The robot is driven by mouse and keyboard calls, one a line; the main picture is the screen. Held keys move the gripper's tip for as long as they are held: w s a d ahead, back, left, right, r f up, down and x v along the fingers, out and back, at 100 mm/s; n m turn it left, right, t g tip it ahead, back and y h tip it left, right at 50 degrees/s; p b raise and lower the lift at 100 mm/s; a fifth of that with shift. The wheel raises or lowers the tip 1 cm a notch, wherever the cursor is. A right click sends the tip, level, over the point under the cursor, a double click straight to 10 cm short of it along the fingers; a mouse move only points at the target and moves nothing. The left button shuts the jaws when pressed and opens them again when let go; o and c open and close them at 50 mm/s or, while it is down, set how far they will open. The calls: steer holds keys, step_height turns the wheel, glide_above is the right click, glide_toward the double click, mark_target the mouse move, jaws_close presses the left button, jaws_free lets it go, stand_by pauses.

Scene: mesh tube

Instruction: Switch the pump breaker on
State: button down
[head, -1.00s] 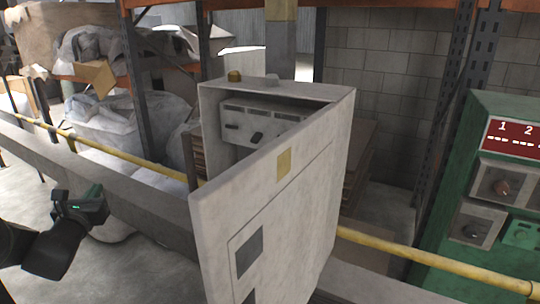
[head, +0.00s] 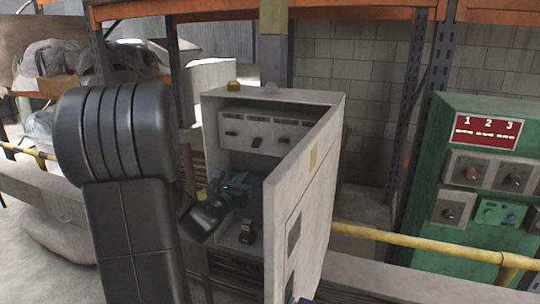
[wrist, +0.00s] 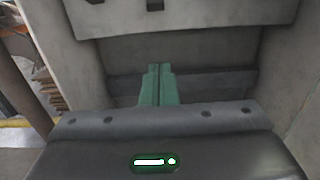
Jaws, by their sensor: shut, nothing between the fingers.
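A grey breaker cabinet (head: 222,95) stands open in the head view, its door (head: 305,195) swung out to the right. A breaker panel (head: 262,121) inside carries a row of dark levers (head: 257,141); its labels are too small to read, so I cannot tell which is the pump breaker. My gripper (head: 240,180) is inside the cabinet opening, below the panel. In the wrist view the green fingers (wrist: 158,72) are together and empty. The panel's lower edge (wrist: 180,33) is above them, with a dark lever (wrist: 155,5) at the top of the picture.
The open door bounds the right side. A yellow pipe (head: 400,240) runs behind the door. A green control cabinet (head: 430,150) with a red display (head: 488,132) stands at the right.

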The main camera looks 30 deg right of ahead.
mark_target(257, 142)
steer(key=shift+w, duration=0.1)
stand_by(0.3)
steer(key=w+d+r+p, duration=0.1)
steer(key=d, duration=0.1)
steer(key=w+d+r+p, duration=0.1)
steer(key=w+d+p, duration=0.1)
steer(key=w+d+r+p, duration=0.2)
steer(key=shift+w+d, duration=0.25)
steer(key=shift+r, duration=0.1)
steer(key=shift+a+r+p, duration=0.1)
steer(key=shift+r+p, duration=0.05)
steer(key=shift+p, duration=0.2)
